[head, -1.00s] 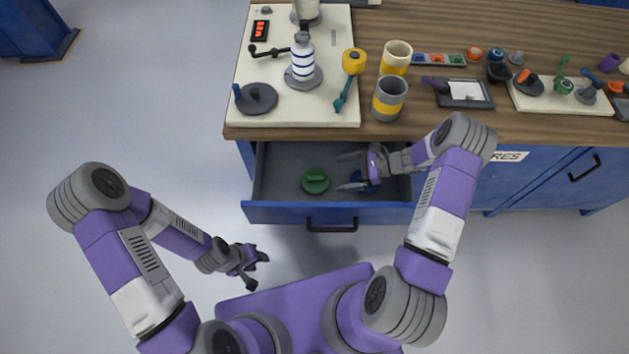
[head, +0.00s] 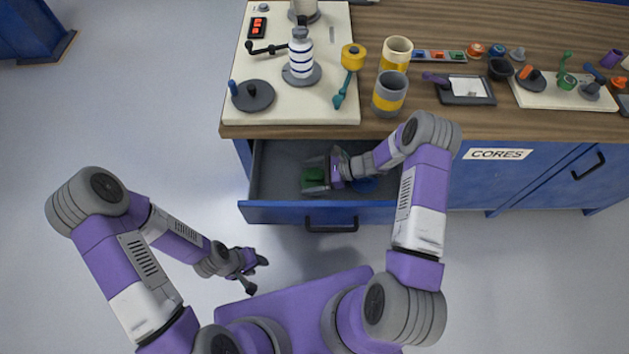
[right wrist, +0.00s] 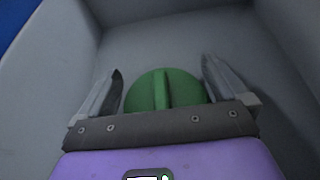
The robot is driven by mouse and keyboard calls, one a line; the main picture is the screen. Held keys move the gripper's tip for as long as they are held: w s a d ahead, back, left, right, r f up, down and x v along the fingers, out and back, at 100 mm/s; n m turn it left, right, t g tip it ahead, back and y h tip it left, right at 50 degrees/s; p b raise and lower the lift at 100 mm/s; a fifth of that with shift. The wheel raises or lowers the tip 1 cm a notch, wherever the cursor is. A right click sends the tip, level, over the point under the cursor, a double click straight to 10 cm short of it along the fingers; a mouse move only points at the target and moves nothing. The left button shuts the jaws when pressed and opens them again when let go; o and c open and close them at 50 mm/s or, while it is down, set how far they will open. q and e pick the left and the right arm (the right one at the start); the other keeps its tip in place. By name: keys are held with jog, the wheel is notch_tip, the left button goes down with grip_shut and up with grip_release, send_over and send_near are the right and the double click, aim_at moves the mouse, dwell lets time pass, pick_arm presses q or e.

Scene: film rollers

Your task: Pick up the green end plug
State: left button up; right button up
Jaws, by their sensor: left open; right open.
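The green end plug (head: 312,176) lies in the open drawer (head: 275,213) below the worktop. In the right wrist view the green end plug (right wrist: 165,92) is a round disc with a raised bar across its top. My right gripper (head: 315,175) is in the drawer over the plug, open. In the right wrist view its two fingers (right wrist: 162,85) stand on either side of the plug, with a gap at each side. The gripper body hides the plug's near part. My left gripper (head: 256,270) is open and empty in front of the drawer, at the lower left.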

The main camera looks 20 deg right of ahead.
jog(key=shift+s+d+f, duration=0.1)
grip_shut()
dwell(0.4)
